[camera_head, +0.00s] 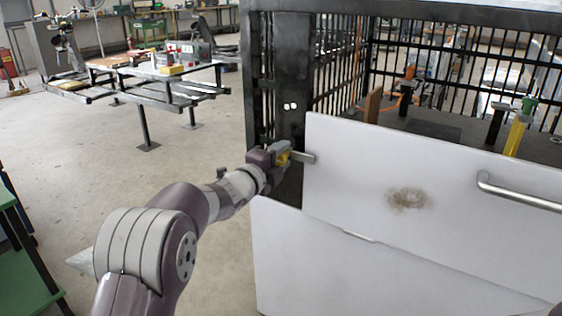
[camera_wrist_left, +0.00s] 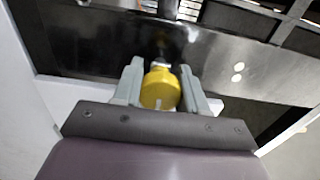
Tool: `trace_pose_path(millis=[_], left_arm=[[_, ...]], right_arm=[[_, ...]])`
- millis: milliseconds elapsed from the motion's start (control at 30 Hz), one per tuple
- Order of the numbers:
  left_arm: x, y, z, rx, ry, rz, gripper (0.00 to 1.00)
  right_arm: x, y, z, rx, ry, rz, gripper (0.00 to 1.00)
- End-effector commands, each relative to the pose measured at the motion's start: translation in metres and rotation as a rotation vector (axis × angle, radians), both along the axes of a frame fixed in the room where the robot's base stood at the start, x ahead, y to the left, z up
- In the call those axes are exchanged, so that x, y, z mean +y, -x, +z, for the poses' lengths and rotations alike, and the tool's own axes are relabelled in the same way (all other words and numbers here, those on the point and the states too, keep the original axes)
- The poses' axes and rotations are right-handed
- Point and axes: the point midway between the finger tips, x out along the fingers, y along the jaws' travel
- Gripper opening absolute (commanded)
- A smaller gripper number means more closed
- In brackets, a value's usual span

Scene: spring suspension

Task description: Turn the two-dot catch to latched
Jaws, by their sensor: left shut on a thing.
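Two white dots (camera_head: 290,106) mark the black post beside the white panel (camera_head: 350,170). They also show in the wrist view (camera_wrist_left: 238,72). Below them on the post is the catch, with a yellow knob (camera_wrist_left: 160,88) and a grey metal bar (camera_head: 304,157). The bar points right, roughly level, and its end overlaps the panel's left edge in the head view. My left gripper (camera_head: 284,154) is shut on the yellow knob, one finger on each side. In the wrist view, the gripper hides most of the bar. My right gripper is not in view.
A lower white panel (camera_head: 330,262) spans below the upper one. A curved metal handle (camera_head: 515,194) is on the upper panel at right. A black barred cage (camera_head: 440,60) stands behind. A steel frame table (camera_head: 150,80) stands back left; the floor between is clear.

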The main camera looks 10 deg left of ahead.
Motion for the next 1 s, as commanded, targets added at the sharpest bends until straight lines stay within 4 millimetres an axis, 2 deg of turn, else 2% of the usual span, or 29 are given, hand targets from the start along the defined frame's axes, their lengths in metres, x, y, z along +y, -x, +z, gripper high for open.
trace_pose_path(millis=[467,500,567,600,867,1000], left_arm=[[0.001,0.0,-0.002,0.0,-0.013,0.003,0.0],[0.001,0.0,-0.002,0.0,-0.013,0.003,0.45],[0.001,0.0,-0.001,0.0,-0.013,0.003,0.64],[0.001,0.0,-0.001,-0.001,-0.012,0.003,0.67],[0.001,0.001,0.0,-0.003,-0.012,0.001,0.67],[0.006,0.013,0.002,-0.004,-0.013,0.002,0.67]], right_arm=[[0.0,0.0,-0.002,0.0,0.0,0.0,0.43],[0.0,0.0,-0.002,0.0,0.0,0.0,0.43],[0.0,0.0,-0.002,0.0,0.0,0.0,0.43],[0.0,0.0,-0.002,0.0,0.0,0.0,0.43],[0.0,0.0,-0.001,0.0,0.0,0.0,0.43],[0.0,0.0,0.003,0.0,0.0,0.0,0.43]])
